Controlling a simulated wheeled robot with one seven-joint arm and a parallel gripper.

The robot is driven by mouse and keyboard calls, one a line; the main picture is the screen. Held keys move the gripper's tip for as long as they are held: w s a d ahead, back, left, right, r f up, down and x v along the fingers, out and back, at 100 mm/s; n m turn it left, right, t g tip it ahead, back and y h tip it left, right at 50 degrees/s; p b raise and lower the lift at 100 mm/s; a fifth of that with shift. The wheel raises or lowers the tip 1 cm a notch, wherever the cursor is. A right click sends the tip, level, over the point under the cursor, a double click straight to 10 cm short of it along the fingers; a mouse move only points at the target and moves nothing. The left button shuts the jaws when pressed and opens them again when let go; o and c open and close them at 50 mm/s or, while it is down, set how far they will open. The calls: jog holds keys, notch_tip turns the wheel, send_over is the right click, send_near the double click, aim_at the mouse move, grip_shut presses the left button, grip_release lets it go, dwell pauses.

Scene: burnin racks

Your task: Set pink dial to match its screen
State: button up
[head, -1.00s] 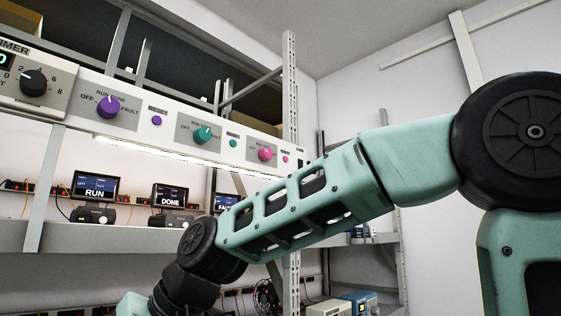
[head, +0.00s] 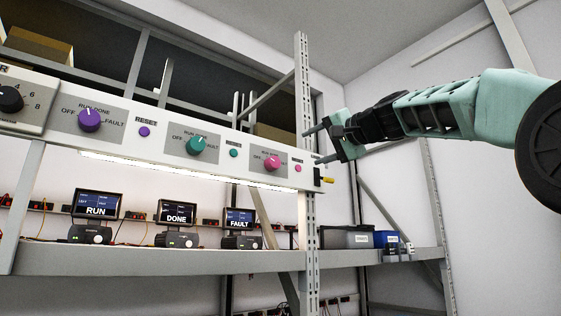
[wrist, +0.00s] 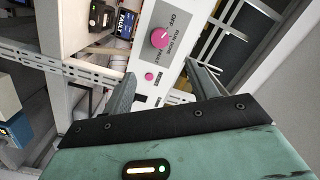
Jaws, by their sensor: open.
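The pink dial (head: 272,162) is the right-hand selector on the white panel, with positions OFF, RUN, DONE and FAULT around it. Its pointer is too small to read surely. The screen (head: 240,217) below it, rightmost of three, reads FAULT. My gripper (head: 319,145) is open and empty, just right of the dial at the panel's right end. In the wrist view the pink dial (wrist: 159,38) lies ahead of the open fingers (wrist: 162,88), apart from them. The small pink RESET button (wrist: 149,76) is nearer to the fingers.
Teal (head: 196,145) and purple (head: 89,119) dials sit left on the panel (head: 236,170), each with a RESET button. Their screens read DONE (head: 177,211) and RUN (head: 96,204). A metal upright (head: 304,130) stands at the panel's right end. Bins (head: 346,237) sit on the right shelf.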

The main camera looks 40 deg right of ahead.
aim_at(276, 162)
jog(key=w+p, duration=0.2)
jog(key=w, duration=0.3)
jog(key=w+a+p, duration=0.1)
jog(key=w+p, duration=0.1)
jog(key=w, duration=0.3)
jog(key=w+p, duration=0.2)
jog(key=w, duration=0.3)
jog(key=shift+w+a, duration=0.1)
jog(key=shift+a, duration=0.25)
jog(key=shift+f, duration=0.1)
jog(key=c, duration=1)
